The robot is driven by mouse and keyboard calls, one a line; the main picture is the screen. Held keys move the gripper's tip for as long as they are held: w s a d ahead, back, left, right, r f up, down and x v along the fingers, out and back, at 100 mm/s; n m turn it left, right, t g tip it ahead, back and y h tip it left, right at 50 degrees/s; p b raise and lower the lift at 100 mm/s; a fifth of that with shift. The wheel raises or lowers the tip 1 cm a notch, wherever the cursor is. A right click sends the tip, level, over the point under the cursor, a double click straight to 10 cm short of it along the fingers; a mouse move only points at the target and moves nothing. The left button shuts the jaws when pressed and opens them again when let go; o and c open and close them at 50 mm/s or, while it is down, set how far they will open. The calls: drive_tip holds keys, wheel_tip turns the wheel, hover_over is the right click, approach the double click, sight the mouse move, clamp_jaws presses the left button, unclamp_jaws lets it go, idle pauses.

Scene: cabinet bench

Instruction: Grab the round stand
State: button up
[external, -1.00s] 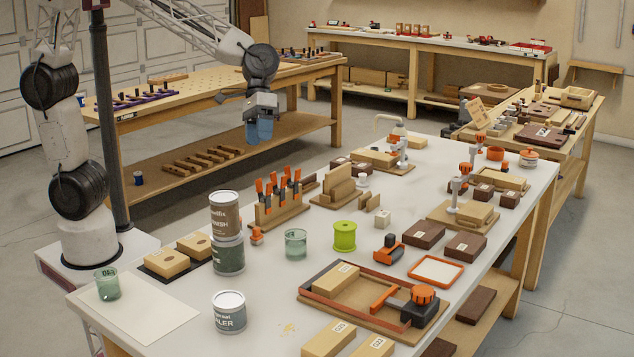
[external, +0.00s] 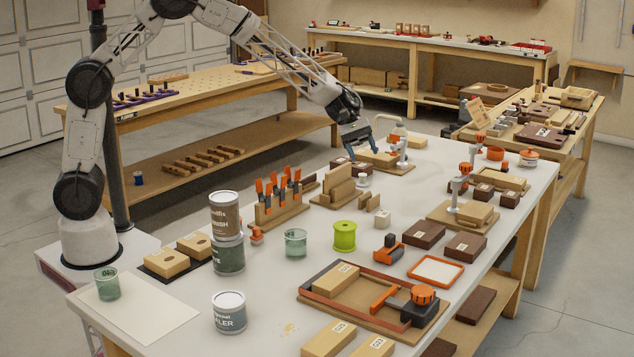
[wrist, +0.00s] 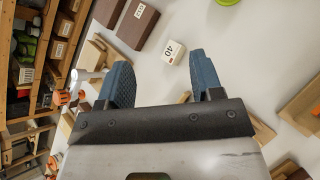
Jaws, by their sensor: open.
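I cannot make out the round stand in the wrist view; my gripper body covers the lower part.
A wooden block holder (external: 338,190) stands left of the round piece. A toggle-clamp fixture (external: 392,163) is behind it to the right. An orange-knobbed clamp (external: 455,187) stands to the right.

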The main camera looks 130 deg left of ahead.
drive_tip(key=s+a+f+n+t+y, duration=0.1)
drive_tip(key=s+a+f+n, duration=0.15)
drive_tip(key=a, duration=0.35)
drive_tip(key=s+a+f+n+t, duration=0.1)
drive_tip(key=a+f, duration=0.3)
drive_tip(key=a, duration=0.2)
drive_tip(key=n+t+y, duration=0.3)
drive_tip(key=n+y, duration=0.2)
drive_tip(key=n, duration=0.3)
approach(361, 177)
drive_tip(key=shift+w+a+f, duration=0.45)
drive_tip(key=shift+w+a, duration=0.25)
drive_tip(key=shift+a, duration=0.1)
drive_tip(key=shift+w, duration=0.15)
drive_tip(key=shift+x, duration=1.15)
drive_tip(key=shift+w+f, duration=0.1)
drive_tip(key=shift+f, duration=0.05)
drive_tip(key=shift+f+x, duration=0.2)
drive_tip(key=shift+x, duration=2.3)
drive_tip(key=shift+d, duration=0.1)
